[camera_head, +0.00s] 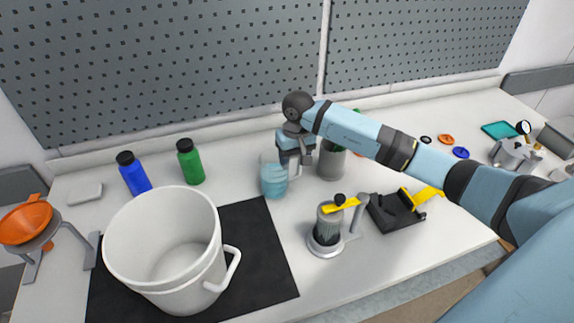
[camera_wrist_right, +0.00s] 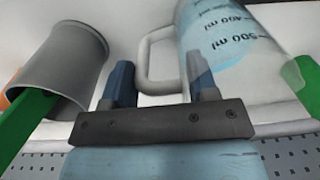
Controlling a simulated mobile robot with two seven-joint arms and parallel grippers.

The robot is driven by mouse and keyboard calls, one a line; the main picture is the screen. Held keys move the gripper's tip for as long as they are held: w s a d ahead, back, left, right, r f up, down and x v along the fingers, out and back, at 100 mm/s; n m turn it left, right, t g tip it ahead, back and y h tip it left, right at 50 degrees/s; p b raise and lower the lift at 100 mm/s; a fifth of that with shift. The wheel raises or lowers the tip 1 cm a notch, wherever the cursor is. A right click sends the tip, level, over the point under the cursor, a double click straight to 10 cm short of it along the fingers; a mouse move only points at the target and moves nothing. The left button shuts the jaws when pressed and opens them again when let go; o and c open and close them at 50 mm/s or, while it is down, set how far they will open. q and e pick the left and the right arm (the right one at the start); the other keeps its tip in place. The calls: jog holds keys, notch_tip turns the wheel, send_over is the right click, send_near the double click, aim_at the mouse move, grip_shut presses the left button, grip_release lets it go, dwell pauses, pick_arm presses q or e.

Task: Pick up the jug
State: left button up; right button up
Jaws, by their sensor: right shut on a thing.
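The jug (camera_head: 273,181) is a clear measuring jug with blue liquid. It stands upright near the back of the worktop, just right of the black mat. I cannot tell whether the jug's base touches the worktop. My left gripper is not in view.
A grey cup (camera_head: 330,162) stands close right of my gripper. A large white pot (camera_head: 165,250) is on the black mat (camera_head: 262,255). Blue (camera_head: 133,175) and green (camera_head: 190,163) bottles stand behind. A small agitator stand (camera_head: 325,235) is in front.

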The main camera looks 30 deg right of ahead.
jog(key=shift+r, duration=0.2)
notch_tip(320, 180, up, 20)
jog(key=b, duration=0.2)
jog(key=shift+f, duration=0.25)
dwell(0.7)
